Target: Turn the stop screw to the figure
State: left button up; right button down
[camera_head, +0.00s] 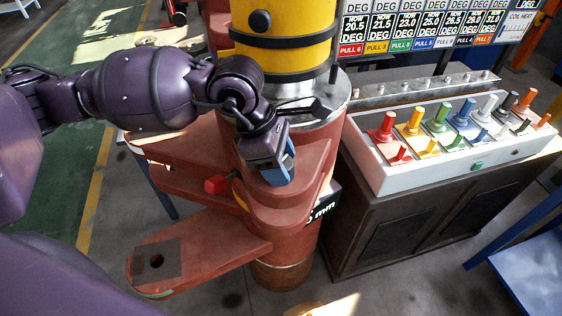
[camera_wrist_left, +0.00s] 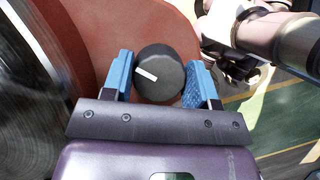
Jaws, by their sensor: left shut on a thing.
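The stop screw shows as a round black knob (camera_wrist_left: 165,88) with a white line on its top, in the left wrist view. The line slants from upper left to lower right. My left gripper (camera_wrist_left: 160,84) has its blue fingers on both sides of the knob and is shut on it. In the head view my left gripper (camera_head: 277,168) points down at the red machine body (camera_head: 290,210) and hides the knob. A black plate with white figures (camera_head: 323,208) sits at the machine's right side; only "0 mm" can be read. My right gripper is not in view.
A yellow cylinder (camera_head: 285,35) stands on top of the machine. A red block (camera_head: 215,185) juts out left of my gripper. A red lower arm (camera_head: 195,252) reaches left. At right, a cabinet (camera_head: 420,205) carries a white panel (camera_head: 400,172) of coloured levers below degree displays (camera_head: 430,22).

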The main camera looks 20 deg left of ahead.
pick_arm(q)
jog(key=shift+n+t, duration=0.3)
jog(key=shift+n, duration=0.2)
jog(key=o, duration=0.7)
jog(key=shift+o, duration=0.9)
